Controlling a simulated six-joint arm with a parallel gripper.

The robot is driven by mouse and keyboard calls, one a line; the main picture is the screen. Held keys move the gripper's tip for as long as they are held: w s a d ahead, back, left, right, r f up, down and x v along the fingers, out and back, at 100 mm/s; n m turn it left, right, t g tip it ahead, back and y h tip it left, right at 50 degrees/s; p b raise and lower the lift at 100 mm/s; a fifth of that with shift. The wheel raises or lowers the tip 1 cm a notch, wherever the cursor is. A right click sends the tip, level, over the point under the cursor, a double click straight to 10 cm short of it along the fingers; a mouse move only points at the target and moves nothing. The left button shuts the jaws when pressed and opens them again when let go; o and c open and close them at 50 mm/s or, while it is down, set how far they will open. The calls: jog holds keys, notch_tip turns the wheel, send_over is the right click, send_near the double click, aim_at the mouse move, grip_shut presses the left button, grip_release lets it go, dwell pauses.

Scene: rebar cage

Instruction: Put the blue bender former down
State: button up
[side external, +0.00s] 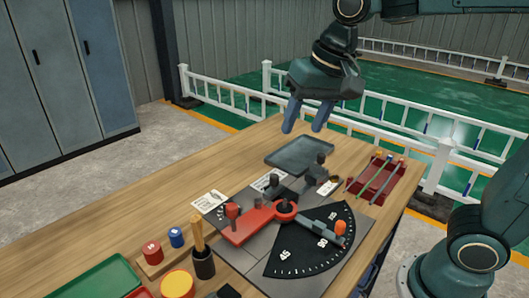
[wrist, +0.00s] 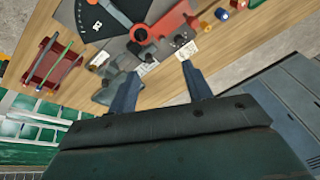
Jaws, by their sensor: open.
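My gripper (side external: 303,130) is open and empty, fingers pointing down, raised above the far part of the table near the grey tray (side external: 322,153). In the wrist view nothing lies between its fingers (wrist: 158,72). The former is well away from it, toward the near left in the side view.
The bender (side external: 243,231), with a red arm and a black angle scale (side external: 310,251), fills the table's middle. A red rack with rods (side external: 376,182) is at the right. A cup with wooden handles (side external: 203,262), a yellow-topped round item (side external: 178,284) and a green tray (side external: 100,279) stand near left.

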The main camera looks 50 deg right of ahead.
jog(key=s+d+f+n+t, duration=0.1)
jog(key=s+d+f+n, duration=0.1)
jog(key=s, duration=0.5)
jog(key=s+d+f+n+t, duration=0.1)
jog(key=s+d+f+n, duration=0.1)
jog(key=s, duration=0.4)
jog(key=shift+s+d+f+n+h, duration=0.3)
jog(key=shift+s+d+n, duration=0.1)
jog(key=shift+d, duration=0.25)
